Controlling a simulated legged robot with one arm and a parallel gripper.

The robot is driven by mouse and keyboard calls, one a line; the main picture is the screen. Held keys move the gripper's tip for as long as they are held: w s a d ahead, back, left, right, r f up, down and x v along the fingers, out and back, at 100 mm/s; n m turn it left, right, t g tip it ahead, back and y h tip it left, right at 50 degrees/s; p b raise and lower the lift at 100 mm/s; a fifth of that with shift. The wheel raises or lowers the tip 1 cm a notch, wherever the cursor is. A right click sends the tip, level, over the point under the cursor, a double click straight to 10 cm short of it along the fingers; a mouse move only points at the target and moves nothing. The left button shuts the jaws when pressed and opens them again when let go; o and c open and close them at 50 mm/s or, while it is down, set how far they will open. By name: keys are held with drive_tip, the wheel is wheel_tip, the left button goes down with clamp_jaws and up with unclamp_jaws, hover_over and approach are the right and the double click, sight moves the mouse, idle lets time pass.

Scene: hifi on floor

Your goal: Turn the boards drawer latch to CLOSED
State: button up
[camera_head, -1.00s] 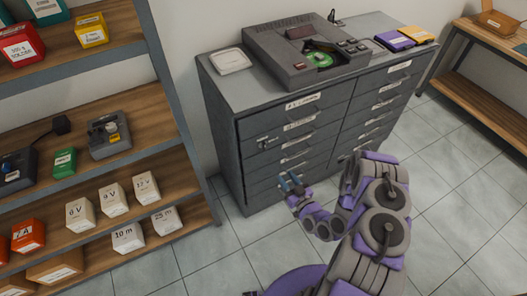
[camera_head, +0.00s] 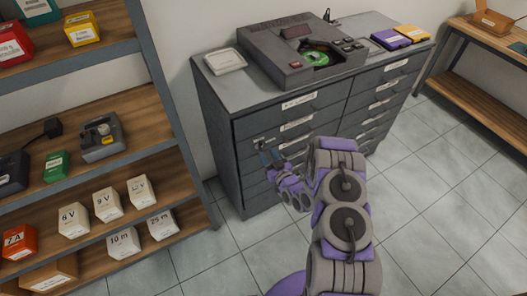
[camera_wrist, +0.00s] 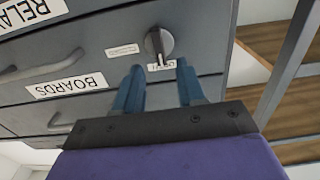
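The boards drawer (camera_wrist: 105,90) shows in the wrist view with its BOARDS label upside down. The knob's pointer runs nearly up and down in the picture. My gripper (camera_wrist: 158,78) is open and empty, its blue fingers spread just short of the latch. In the head view my gripper (camera_head: 266,150) is at the left front of the grey cabinet (camera_head: 222,130), and it partly hides the latch there.
On the cabinet top are a dark machine with a green disc (camera_head: 318,58), a white tray (camera_head: 226,61) and purple and yellow boxes (camera_head: 400,37). A shelf with several boxes (camera_head: 107,205) stands close on the left. The tiled floor (camera_head: 430,190) at right is clear.

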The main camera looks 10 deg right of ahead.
sight(260, 147)
drive_tip(key=shift+b+x, duration=0.35)
drive_tip(key=shift+x, duration=1.7)
clamp_jaws()
